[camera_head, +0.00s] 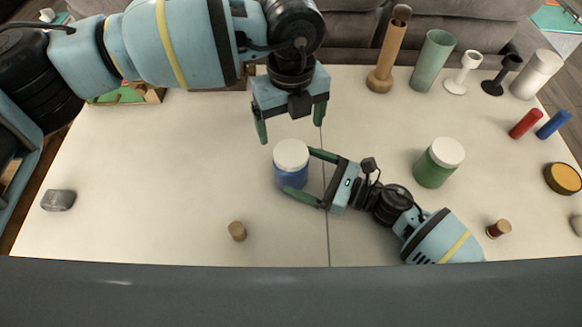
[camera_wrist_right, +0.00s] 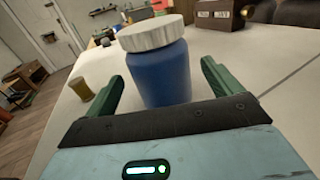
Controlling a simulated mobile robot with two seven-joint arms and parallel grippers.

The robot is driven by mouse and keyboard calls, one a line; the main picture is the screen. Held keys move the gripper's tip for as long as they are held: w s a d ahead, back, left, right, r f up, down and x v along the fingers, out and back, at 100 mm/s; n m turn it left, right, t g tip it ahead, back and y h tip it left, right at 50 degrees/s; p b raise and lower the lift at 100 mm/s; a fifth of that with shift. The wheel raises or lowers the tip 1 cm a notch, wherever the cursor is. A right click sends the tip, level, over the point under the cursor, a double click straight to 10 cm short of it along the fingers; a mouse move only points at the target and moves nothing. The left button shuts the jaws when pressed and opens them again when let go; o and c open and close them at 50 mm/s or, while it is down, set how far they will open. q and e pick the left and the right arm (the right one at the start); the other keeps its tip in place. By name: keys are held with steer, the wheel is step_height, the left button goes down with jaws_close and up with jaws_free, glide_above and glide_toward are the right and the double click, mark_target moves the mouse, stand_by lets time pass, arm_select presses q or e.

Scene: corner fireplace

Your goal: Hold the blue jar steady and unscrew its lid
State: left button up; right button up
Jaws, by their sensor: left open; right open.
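The blue jar (camera_head: 290,178) stands upright on the pale table (camera_head: 130,200), with its white lid (camera_head: 291,154) on top. In the right wrist view the blue jar (camera_wrist_right: 160,76) and its ribbed white lid (camera_wrist_right: 146,34) show between my right fingers. My right gripper (camera_head: 299,176) is open, its green fingers reaching in from the right on either side of the jar. In the right wrist view my right gripper (camera_wrist_right: 160,88) shows gaps between fingers and jar. My left gripper (camera_head: 291,128) is open and empty, pointing down above and just behind the lid.
A green jar with a white lid (camera_head: 438,162) stands right of my right gripper. A cork-like cylinder (camera_head: 237,231) and a grey block (camera_head: 58,200) lie left. Candlesticks, vases and a white cylinder (camera_head: 537,74) line the back right. The table's left middle is clear.

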mark_target(289, 166)
steer(key=shift+x, duration=2.25)
